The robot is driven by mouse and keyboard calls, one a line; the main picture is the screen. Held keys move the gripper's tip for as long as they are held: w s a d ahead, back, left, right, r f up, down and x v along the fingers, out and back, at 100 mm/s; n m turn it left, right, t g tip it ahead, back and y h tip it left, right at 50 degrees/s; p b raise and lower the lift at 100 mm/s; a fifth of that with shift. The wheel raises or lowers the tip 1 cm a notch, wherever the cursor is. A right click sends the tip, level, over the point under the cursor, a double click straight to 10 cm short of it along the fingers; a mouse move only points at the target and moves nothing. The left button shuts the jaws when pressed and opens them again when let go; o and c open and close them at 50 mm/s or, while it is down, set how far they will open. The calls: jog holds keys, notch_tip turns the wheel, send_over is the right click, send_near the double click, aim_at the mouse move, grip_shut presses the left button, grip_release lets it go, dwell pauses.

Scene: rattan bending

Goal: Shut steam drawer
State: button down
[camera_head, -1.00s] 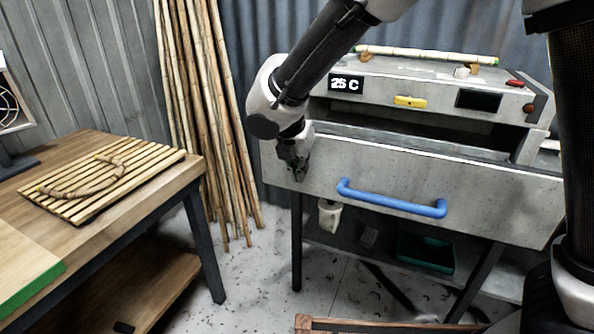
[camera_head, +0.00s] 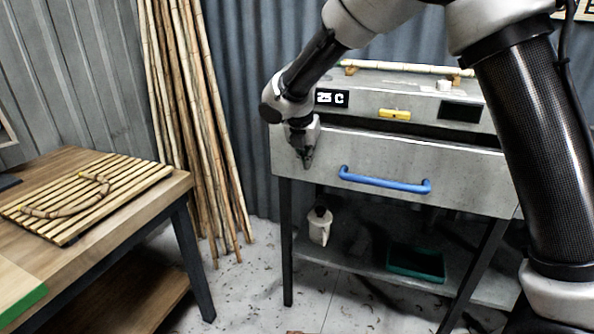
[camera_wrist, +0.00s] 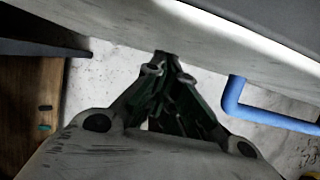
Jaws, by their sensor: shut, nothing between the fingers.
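The steam drawer (camera_head: 440,165) is a wide grey metal front with a blue bar handle (camera_head: 385,181), below a grey unit (camera_head: 362,99) whose display reads 25 C. Only a narrow dark gap shows above the drawer front. My gripper (camera_head: 307,164) is shut and empty at the left part of the drawer front, left of the handle. In the wrist view my gripper (camera_wrist: 165,58) points at the drawer front (camera_wrist: 200,38), its tips at or very near the lower part; contact is unclear. The blue handle (camera_wrist: 240,105) is to its right there.
A wooden table (camera_head: 140,212) with a slatted rack (camera_head: 75,208) and bent rattan piece stands at left. Bamboo poles (camera_head: 190,110) lean on the wall. A jug (camera_head: 319,226) and green tray (camera_head: 415,263) sit on the shelf below the drawer.

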jog(key=w+d, duration=0.1)
jog(key=w, duration=0.3)
jog(key=w+d, duration=0.1)
jog(key=w, duration=0.3)
jog(key=w+d, duration=0.1)
jog(key=w, duration=0.3)
jog(key=shift+d, duration=0.4)
jog(key=shift+w+d+r, duration=0.1)
jog(key=shift+w, duration=0.1)
